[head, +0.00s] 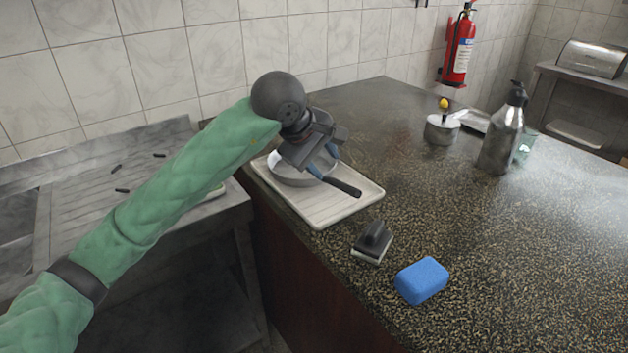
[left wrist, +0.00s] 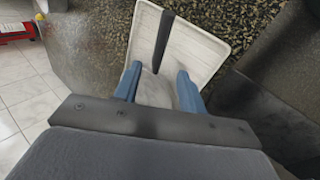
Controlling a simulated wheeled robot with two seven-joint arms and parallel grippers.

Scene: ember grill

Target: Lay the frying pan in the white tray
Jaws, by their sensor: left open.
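The frying pan (head: 290,175), grey with a black handle, lies in the white tray (head: 325,214) on the dark speckled counter. Its handle points to the lower right, over the tray. My left gripper (head: 324,162) is just above the pan, its blue fingers open and apart. In the left wrist view the pan (left wrist: 156,92) shows between the open fingers (left wrist: 158,73), with its handle running away across the tray (left wrist: 205,45). The gripper hides part of the pan, and I cannot tell whether the fingers touch it. My right gripper is out of view.
A black-handled scraper or brush (head: 373,242) and a blue sponge (head: 422,280) lie in front of the tray. A metal bottle (head: 502,135) and a small lidded pot (head: 441,129) stand at the back right. A metal sink counter (head: 95,190) is at left.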

